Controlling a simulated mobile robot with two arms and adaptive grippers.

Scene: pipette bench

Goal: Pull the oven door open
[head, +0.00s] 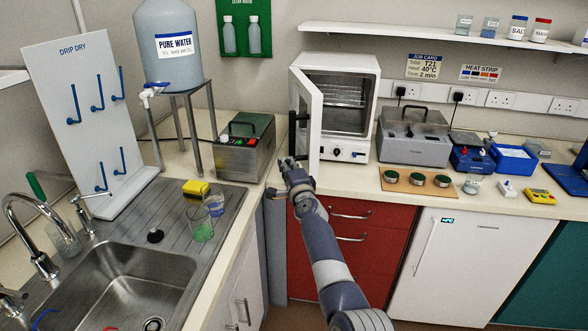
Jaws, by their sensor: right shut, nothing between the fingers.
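The white oven (360,62) stands on the back counter. Its door (313,124) is swung open toward the left front, so the chamber with its wire racks (345,93) is visible. A black upright handle (293,132) is on the door's outer face. My right gripper (287,161) is shut and empty, just below the handle and by the door's lower front corner. I cannot tell whether it touches the door. My left gripper is not in view.
A grey-green box device (247,148) stands left of the door, close to my right gripper. A grey bath (413,145) stands right of the oven. Red drawers (360,215) are below. The sink (130,285) and a drying board (80,110) are at left.

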